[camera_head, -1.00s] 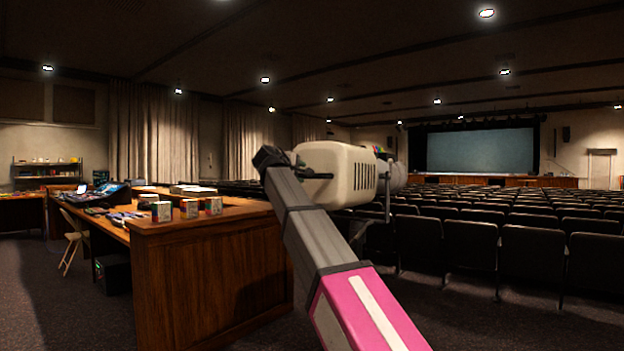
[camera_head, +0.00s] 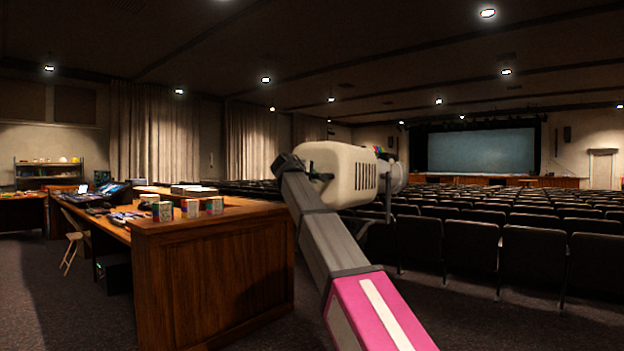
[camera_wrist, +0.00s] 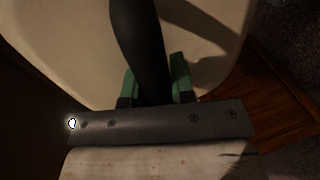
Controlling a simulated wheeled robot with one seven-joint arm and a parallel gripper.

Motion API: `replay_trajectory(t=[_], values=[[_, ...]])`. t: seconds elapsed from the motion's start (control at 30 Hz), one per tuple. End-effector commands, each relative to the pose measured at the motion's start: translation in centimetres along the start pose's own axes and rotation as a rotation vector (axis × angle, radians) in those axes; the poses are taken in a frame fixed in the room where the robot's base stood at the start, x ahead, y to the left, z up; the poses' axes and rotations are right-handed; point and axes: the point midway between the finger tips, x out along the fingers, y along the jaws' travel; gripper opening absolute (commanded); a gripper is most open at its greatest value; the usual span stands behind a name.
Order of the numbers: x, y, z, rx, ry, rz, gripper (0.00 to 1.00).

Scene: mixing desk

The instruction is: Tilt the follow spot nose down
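The follow spot (camera_head: 345,172) is a cream, rounded housing with dark vents on its side. It stands ahead of me on a thin stand, and its lens end points right toward the stage. It looks roughly level. A dark rear handle (camera_wrist: 140,40) runs down the wrist view in front of the cream housing (camera_wrist: 85,50). My gripper (camera_wrist: 155,88) has green finger pads on both sides of this handle, with no clear gap, and appears shut on it.
A wooden desk (camera_head: 215,270) stands close on the left, with several cans (camera_head: 190,208) near its edge and a mixing console (camera_head: 110,195) farther back. Rows of dark seats (camera_head: 530,255) fill the right side. A folding chair (camera_head: 74,240) is at far left.

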Motion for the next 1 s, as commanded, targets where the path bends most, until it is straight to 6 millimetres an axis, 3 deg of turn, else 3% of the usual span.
replay_trajectory(t=[0.27, 0.47, 0.7, 1.0], values=[[-0.1, 0.3, 0.0, 0.001, 0.000, 0.000, 0.00], [-0.4, 3.2, -0.2, 0.002, 0.000, 0.002, 0.00], [-0.8, 8.4, -0.2, 0.000, -0.001, 0.003, 0.00], [-1.0, 9.3, 0.0, -0.002, 0.001, 0.006, 0.00]])
